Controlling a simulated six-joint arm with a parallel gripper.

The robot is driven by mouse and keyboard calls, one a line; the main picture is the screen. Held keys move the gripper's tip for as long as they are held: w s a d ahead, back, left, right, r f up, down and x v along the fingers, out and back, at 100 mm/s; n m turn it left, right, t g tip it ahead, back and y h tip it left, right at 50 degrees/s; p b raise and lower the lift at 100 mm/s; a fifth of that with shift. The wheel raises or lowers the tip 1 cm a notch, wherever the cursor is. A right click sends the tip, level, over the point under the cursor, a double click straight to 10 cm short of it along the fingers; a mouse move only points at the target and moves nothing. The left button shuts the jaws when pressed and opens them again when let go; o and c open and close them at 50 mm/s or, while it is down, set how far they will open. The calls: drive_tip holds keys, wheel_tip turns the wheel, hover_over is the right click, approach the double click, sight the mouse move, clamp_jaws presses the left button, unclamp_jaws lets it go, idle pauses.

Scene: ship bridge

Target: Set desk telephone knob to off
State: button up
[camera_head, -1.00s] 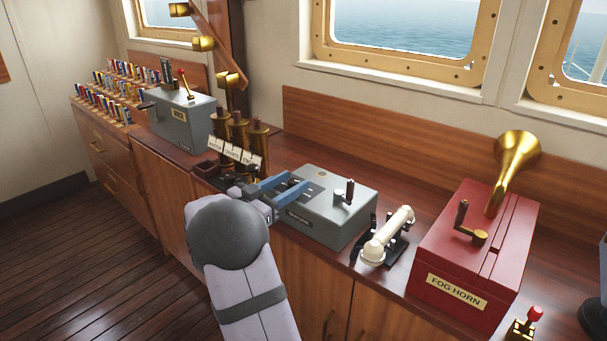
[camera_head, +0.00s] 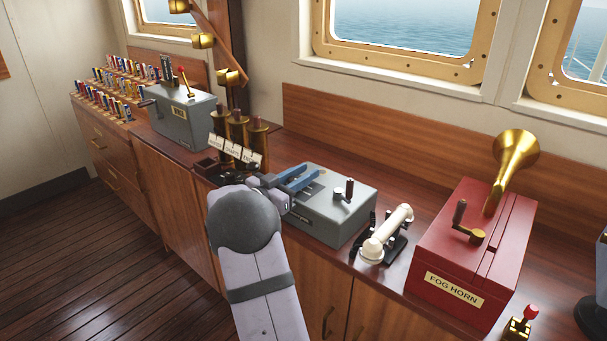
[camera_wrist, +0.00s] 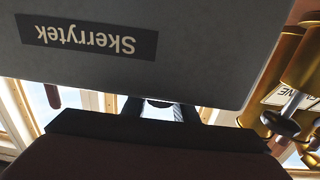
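A grey box (camera_head: 325,222) stands on the wooden counter, with a small pale knob (camera_head: 338,194) and a dark-handled crank (camera_head: 349,190) on its top right. A cream handset (camera_head: 387,234) lies on a black cradle just right of the box; I cannot tell which part is the desk telephone's knob. My gripper (camera_head: 305,178), with blue fingers, is over the box's left part, left of the knob. The fingers are apart with nothing seen between them. In the wrist view, the box face (camera_wrist: 215,65) shows an upside-down "Skerrytek" label and largely hides my fingers.
A red fog horn box (camera_head: 470,255) with a brass horn stands at the right. Brass tubes with labels (camera_head: 237,135) stand close left of my gripper. A grey box with a red-tipped lever (camera_head: 185,122) is further left. The counter behind the middle box is clear.

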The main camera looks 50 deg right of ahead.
drive_tip(key=shift+w+f+n+t+b, duration=0.1)
drive_tip(key=shift+f+n+t+b, duration=0.3)
drive_tip(key=shift+b, duration=1.5)
drive_tip(key=t+b, duration=0.1)
drive_tip(key=b, duration=0.2)
drive_tip(key=shift+w+r, duration=0.1)
drive_tip(key=shift+r, duration=0.05)
drive_tip(key=shift+r+n+t+b, duration=0.2)
drive_tip(key=shift+n+t+b, duration=0.15)
drive_tip(key=shift+b, duration=0.2)
drive_tip(key=o, duration=1.1)
drive_tip(key=shift+a, duration=0.1)
drive_tip(key=shift+s+a+b, duration=0.2)
drive_tip(key=shift+a+b, duration=0.1)
drive_tip(key=shift+a, duration=1.5)
drive_tip(key=shift+s+a+b, duration=0.15)
drive_tip(key=shift+a+b, duration=0.15)
drive_tip(key=shift+a, duration=1.5)
